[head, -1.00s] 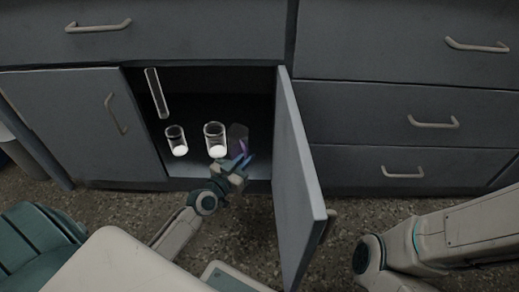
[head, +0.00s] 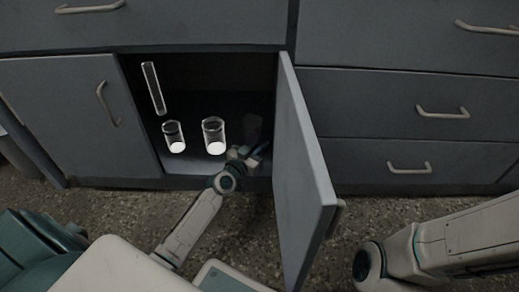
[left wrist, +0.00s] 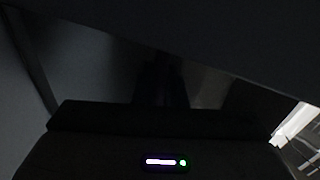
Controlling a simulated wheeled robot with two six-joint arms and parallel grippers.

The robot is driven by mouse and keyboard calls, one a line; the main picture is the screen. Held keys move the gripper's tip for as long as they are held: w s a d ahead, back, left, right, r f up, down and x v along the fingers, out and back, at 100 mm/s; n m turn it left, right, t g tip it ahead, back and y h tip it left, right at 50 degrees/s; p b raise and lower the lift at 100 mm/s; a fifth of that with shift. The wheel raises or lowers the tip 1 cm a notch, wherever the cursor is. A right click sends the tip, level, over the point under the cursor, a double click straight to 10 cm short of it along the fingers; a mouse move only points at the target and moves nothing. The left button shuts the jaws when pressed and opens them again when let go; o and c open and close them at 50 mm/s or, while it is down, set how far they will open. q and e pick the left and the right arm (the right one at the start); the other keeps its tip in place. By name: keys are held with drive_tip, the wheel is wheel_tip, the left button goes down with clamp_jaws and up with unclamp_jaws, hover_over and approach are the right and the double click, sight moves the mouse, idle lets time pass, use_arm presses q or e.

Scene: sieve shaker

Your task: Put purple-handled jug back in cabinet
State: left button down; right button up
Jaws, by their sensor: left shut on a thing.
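The jug (head: 253,127) shows as a faint, dark, see-through shape inside the open cabinet, at the right side near the open door. Its purple handle cannot be made out now in the head view. My left gripper (head: 256,154) reaches in over the cabinet's front edge and is shut on the jug, low on its near side. The cabinet (head: 205,171) is open, with a dark interior. The left wrist view is very dark, and the jug is not clear there. My right arm is at the lower right, with its gripper out of view.
Two glass beakers with white contents, one in the middle (head: 213,134) and one further left (head: 174,138), stand left of the jug. A tall glass tube (head: 153,88) is behind them. The open door (head: 305,165) stands close to the right of my left arm.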

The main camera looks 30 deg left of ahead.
use_arm(q)
drive_tip(key=shift+r, duration=0.15)
drive_tip(key=c, duration=1.5)
unclamp_jaws()
drive_tip(key=shift+f, duration=0.2)
drive_tip(key=shift+c, duration=0.2)
drive_tip(key=shift+o, duration=0.3)
drive_tip(key=shift+r, duration=0.2)
drive_tip(key=s+a, duration=0.1)
drive_tip(key=s, duration=1.1)
drive_tip(key=shift+a, duration=0.35)
